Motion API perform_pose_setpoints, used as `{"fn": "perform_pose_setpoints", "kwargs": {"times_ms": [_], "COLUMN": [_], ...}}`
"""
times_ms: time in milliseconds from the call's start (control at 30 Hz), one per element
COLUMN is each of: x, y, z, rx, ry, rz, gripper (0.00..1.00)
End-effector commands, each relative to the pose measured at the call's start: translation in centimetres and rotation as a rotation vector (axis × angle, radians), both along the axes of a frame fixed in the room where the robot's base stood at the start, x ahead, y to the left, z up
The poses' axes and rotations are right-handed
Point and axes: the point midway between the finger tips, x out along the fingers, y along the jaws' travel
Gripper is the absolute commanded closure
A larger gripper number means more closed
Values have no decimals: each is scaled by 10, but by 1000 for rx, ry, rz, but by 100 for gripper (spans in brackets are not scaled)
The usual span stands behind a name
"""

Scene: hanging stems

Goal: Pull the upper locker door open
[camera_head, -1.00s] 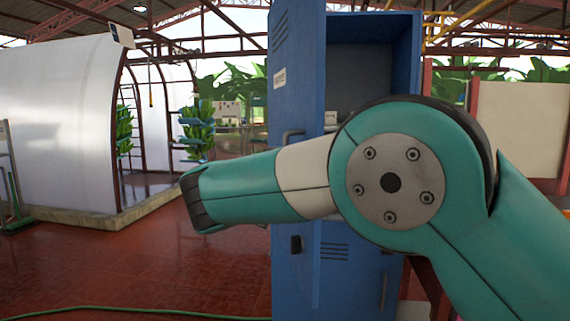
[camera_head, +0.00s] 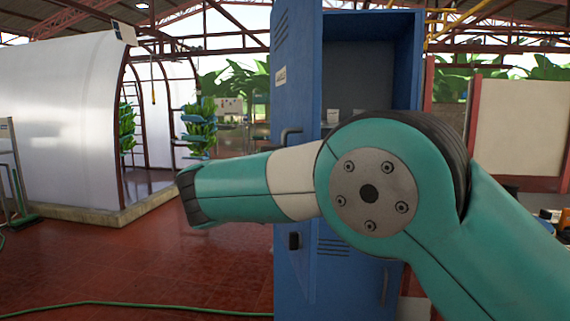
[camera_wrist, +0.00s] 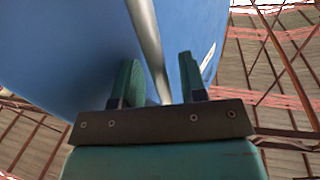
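The blue upper locker door (camera_head: 298,95) stands swung open towards me on the left side of the locker, seen at a steep angle. In the wrist view the metal handle (camera_wrist: 146,35) runs between the two fingers of my gripper (camera_wrist: 158,80), with the blue door face (camera_wrist: 75,45) behind. The fingers stand apart, with a gap visible beside the bar, so my gripper looks open around the handle. My arm hides the gripper in the head view.
The open upper compartment (camera_head: 372,75) shows small pale items inside. A lower door with vents (camera_head: 333,247) is below, partly behind my arm. A white tunnel greenhouse (camera_head: 60,120) stands left.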

Motion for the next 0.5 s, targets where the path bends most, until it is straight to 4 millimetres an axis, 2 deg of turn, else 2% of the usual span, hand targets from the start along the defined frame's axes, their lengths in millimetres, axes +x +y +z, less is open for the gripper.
{"fn": "perform_pose_setpoints", "kwargs": {"times_ms": [133, 400, 500], "x": [-11, -52, -62], "y": [7, 27, 32], "z": [-2, -2, -1], "rx": [0, 0, -1], "ry": [1, 0, 0], "rz": [3, 3, 2], "gripper": [61, 61, 61]}}
